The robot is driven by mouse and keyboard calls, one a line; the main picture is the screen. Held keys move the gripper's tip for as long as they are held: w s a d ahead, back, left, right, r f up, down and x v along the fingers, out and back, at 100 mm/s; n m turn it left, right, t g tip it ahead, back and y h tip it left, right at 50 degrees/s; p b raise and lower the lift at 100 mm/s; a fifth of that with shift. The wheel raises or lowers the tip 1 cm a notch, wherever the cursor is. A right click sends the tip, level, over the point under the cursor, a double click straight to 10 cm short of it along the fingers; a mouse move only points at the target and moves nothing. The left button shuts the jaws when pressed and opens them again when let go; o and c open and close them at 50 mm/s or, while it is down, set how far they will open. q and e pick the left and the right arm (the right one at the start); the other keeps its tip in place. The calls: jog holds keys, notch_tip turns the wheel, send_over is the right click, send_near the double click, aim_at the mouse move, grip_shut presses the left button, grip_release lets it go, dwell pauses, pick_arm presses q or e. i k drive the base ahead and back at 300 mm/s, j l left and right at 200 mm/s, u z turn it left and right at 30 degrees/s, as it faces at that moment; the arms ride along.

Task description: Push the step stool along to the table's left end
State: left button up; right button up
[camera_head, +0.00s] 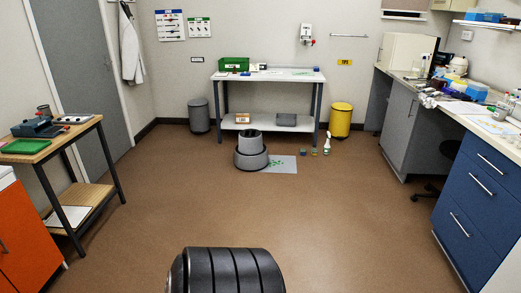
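The step stool (251,159) is a grey, round, two-tier stool with a dark band around its wider base and an opening or dark greenish top. It stands upright on the brown floor, in front of the table and left of its middle. The table (268,77) is a long white bench with grey legs and a lower shelf, against the back wall. Its left end (217,105) lies behind and to the left of the stool. Neither of my grippers shows in the head view.
A grey mat with green marks (283,166) lies right of the stool. Small containers (314,153) and a white bottle (327,144) stand farther right. A grey bin (199,115) and a yellow bin (340,120) flank the table. The floor left of the stool is clear.

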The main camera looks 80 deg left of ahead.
aim_at(251, 155)
jog(key=u, duration=2.1)
